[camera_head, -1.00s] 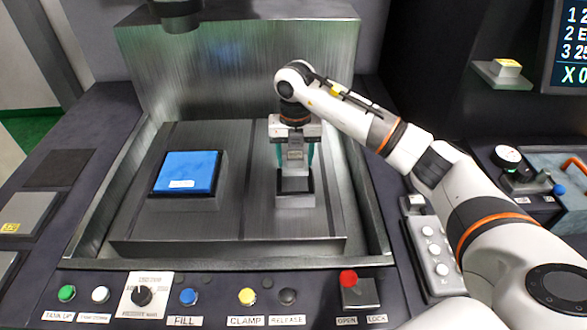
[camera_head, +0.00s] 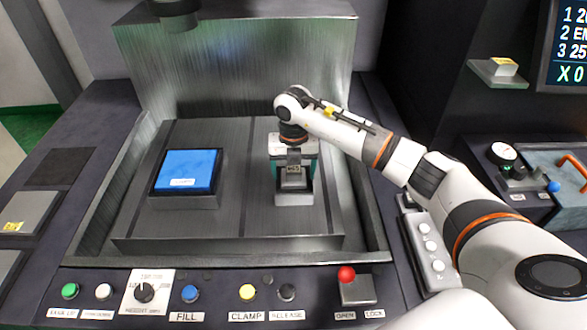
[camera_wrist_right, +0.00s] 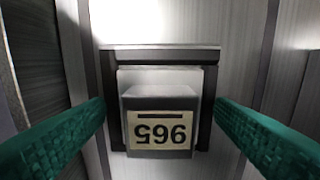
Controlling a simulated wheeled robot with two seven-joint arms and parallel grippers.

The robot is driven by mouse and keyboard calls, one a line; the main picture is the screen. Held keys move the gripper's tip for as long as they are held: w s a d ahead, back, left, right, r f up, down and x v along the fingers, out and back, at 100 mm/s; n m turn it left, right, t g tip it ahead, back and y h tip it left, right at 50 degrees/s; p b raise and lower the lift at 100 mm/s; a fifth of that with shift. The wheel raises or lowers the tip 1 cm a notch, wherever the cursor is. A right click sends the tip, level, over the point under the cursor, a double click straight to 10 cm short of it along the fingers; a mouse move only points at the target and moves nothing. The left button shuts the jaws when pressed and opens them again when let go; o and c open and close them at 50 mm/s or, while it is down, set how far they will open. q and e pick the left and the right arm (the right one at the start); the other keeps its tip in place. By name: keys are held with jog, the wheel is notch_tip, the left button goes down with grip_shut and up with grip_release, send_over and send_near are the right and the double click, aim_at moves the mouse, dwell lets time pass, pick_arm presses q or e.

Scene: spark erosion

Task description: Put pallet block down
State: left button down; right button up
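The pallet block (camera_head: 293,180) is a small grey block sitting in a dark, squared holder on the right part of the machine table. In the right wrist view the block (camera_wrist_right: 160,103) bears a tan label with upside-down digits. Dark holder sides (camera_wrist_right: 109,120) flank it. My right gripper (camera_head: 294,170) points down over the block. Its green fingers (camera_wrist_right: 160,106) stand on either side, with gaps between them and the block. They look open. Whether the block's underside is fully seated is hidden. My left gripper is not in view.
A blue-topped block (camera_head: 186,170) stands on the table's left part. The raised tank rim (camera_head: 375,225) surrounds the table. A control panel (camera_head: 215,315) with buttons and a red-knobbed lever (camera_head: 347,275) runs along the front. A machine head (camera_head: 177,10) hangs above.

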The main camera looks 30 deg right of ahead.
aim_at(294, 169)
jog(key=shift+r, duration=0.25)
jog(key=shift+w+r, duration=0.1)
jog(key=shift+r, duration=0.25)
notch_tip(294, 169, up, 11)
jog(key=b, duration=0.3)
